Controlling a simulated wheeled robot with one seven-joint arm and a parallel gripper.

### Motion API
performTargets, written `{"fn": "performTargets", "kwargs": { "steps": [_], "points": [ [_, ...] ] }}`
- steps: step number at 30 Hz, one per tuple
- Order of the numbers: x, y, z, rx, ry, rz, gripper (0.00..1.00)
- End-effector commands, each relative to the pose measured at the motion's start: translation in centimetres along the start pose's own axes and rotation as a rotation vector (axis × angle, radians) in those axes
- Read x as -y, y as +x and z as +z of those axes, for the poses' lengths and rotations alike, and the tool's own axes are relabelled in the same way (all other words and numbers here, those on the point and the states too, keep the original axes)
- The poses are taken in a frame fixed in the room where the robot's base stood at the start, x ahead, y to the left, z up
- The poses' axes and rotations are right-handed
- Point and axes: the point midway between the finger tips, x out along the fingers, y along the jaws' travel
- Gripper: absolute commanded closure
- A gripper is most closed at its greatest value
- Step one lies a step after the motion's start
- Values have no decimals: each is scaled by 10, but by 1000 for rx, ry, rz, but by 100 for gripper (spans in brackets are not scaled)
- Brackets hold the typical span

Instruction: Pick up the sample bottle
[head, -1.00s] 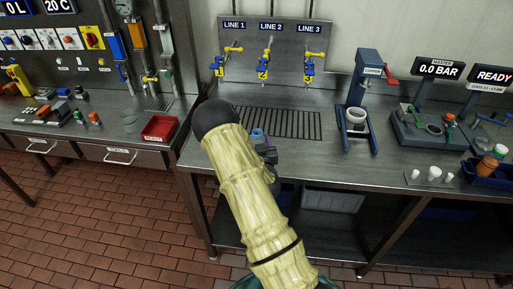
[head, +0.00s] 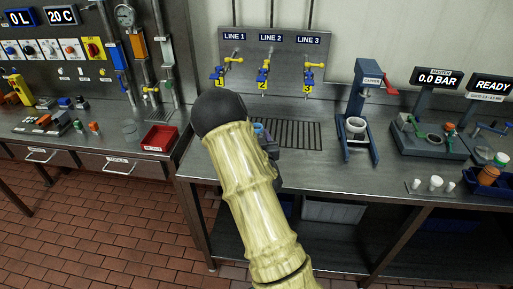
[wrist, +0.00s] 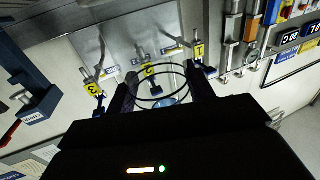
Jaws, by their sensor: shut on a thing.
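The sample bottle (wrist: 160,86) shows in the wrist view as a clear, round vessel with dark rings and a bluish patch at its lower end. It sits between the two dark fingers of my gripper (wrist: 162,88), which are shut on it. In the head view, my arm hides most of my gripper (head: 268,150), and only a small blue part of the bottle (head: 258,129) shows beside it, over the bench near the drain grille. I cannot tell the exact gap between bottle and bench.
A panel (head: 270,62) with several yellow-handled valves, LINE 1 to LINE 3, stands behind the grille (head: 297,133). To the right are a blue capper (head: 362,110) and a master display stand (head: 432,130). A red bin (head: 159,138) is on the left bench.

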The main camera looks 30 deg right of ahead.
Motion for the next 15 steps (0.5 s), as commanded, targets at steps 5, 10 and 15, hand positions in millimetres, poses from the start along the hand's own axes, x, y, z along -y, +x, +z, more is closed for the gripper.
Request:
{"fn": "performTargets", "kwargs": {
  "steps": [5, 10, 15],
  "points": [
    [-1, 0, -24, -3, 0, 2, 70],
    [0, 0, -33, 0, -1, -1, 70],
    [0, 0, -34, 1, -1, -1, 70]
  ]
}}
